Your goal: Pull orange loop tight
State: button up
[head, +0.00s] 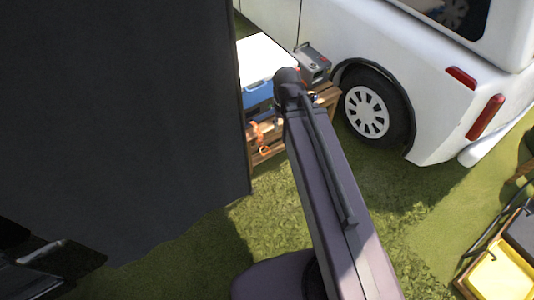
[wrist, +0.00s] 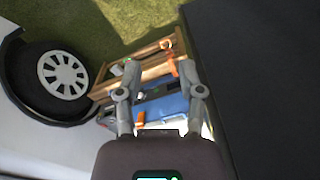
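An orange strap-like piece, which looks like the loop, hangs at the near side of a wooden crate in the head view (head: 257,134); a small ring shape shows at its lower end. In the wrist view an orange piece (wrist: 171,63) lies near the right fingertip, with a small orange ring shape above it at the crate's edge. I cannot tell whether the finger touches the orange piece. My gripper (wrist: 158,68) is open, its two fingers apart over the crate and blue cooler. In the head view my arm hides the gripper.
A blue cooler with a white lid (head: 268,60) and a grey box (head: 313,64) are at the wooden crate (head: 328,92). A white van (head: 420,50) stands close behind. A large dark panel (head: 110,110) fills the left. A yellow container (head: 498,272) is at lower right; grass lies between.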

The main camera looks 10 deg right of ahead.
aim_at(267, 153)
jog(key=w+f+m+b, duration=0.4)
jog(key=w+f+b, duration=0.4)
jog(key=f+b, duration=0.5)
jog(key=w+f+m+t+b, duration=0.1)
jog(key=w+f+m+b, duration=0.3)
jog(key=w+f+b, duration=0.4)
jog(key=w+f+m+b, duration=0.5)
jog(key=w+f+b, duration=0.3)
jog(key=f+b, duration=1.1)
jog(key=shift+w+d+f+t+y, duration=0.2)
jog(key=shift+w+d+t+y, duration=0.05)
jog(key=shift+d+t+y, duration=0.2)
jog(key=shift+f, duration=0.15)
jog(key=f+b, duration=0.4)
jog(key=w+f+b, duration=0.1)
jog(key=f+b, duration=0.4)
jog(key=w+a+f+b, duration=0.1)
jog(key=f+b, duration=0.3)
jog(key=shift+f, duration=0.15)
grip_shut()
